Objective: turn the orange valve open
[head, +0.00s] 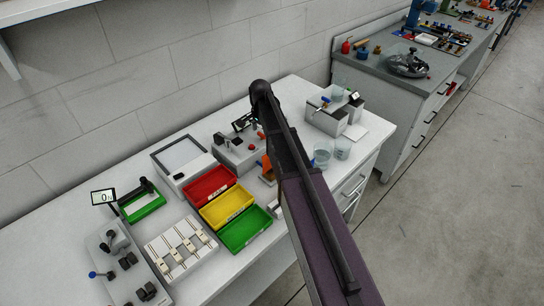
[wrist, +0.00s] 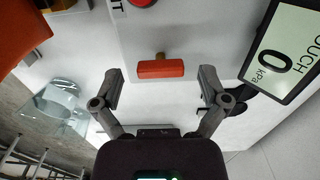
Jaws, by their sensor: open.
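The valve's orange-red bar handle (wrist: 160,69) shows in the wrist view, on a short brass stem against a pale panel. It lies crosswise in the picture. My gripper (wrist: 160,75) is open, with one finger to the left of the handle and one to the right. There is a clear gap on both sides, so neither finger touches it. A display (wrist: 286,54) reading 0 kPa is at the right, close to the right finger. In the head view my arm covers the spot, and I cannot make out the handle or fingertips there.
A red button (wrist: 140,2) is at the top edge of the wrist view, and a large orange surface (wrist: 28,32) fills its upper left. On the bench, red (head: 209,184), yellow (head: 227,207) and green (head: 245,229) bins stand left of my arm. Clear beakers (head: 342,148) stand right.

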